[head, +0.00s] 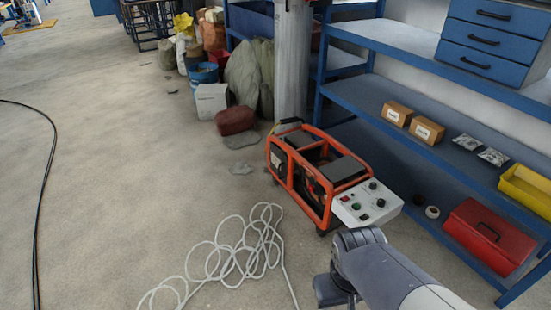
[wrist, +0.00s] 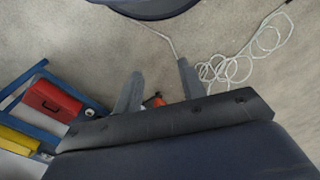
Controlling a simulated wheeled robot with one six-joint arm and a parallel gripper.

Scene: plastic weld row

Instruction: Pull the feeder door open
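An orange-framed machine (head: 327,203) stands on the floor in the head view, with dark parts inside. A white control panel (head: 367,203) with knobs and a green button is at its near right corner. I cannot make out which part is the feeder door. In the wrist view my gripper (wrist: 160,66) has its two grey fingers apart, with only bare floor between their tips. A small orange patch (wrist: 157,101) shows between the finger bases; I cannot tell what it belongs to. In the head view my arm is in front of the machine at lower right, and the fingers are not clearly visible.
A white cable (head: 235,255) lies coiled on the floor left of the machine. A blue shelf (head: 440,145) at right holds boxes, a red toolbox (head: 487,238) and a yellow bin (head: 525,190). A grey column (head: 292,65) and sacks stand behind. Open floor lies to the left.

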